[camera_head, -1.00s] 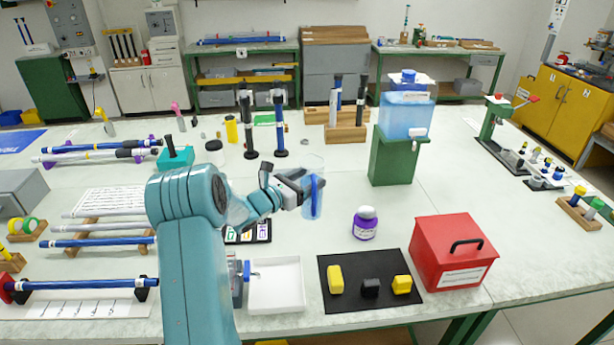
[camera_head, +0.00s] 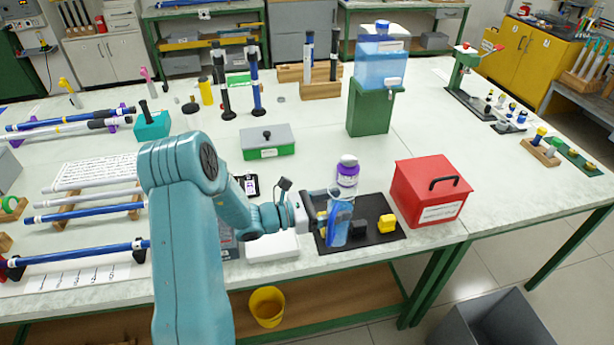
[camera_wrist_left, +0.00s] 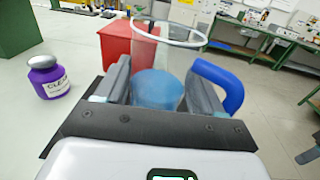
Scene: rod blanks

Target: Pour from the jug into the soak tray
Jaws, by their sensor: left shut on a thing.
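The jug (camera_head: 338,232) is clear with a blue handle and blue liquid low inside. My left gripper (camera_head: 318,214) is shut on it. The wrist view shows the jug's round rim and liquid (camera_wrist_left: 158,90) between the fingers, with the blue handle to the right. The white tray (camera_head: 272,248), which looks like the soak tray, lies below my left forearm, partly hidden by it. My right gripper is not in view.
A black mat (camera_head: 385,240) holds small yellow and black blocks. A purple-labelled bottle (camera_head: 347,172) stands behind the jug, and a red box (camera_head: 432,190) stands to the right. A green-and-grey box (camera_head: 268,142) sits behind my arm. A yellow bucket (camera_head: 267,307) stands below the table.

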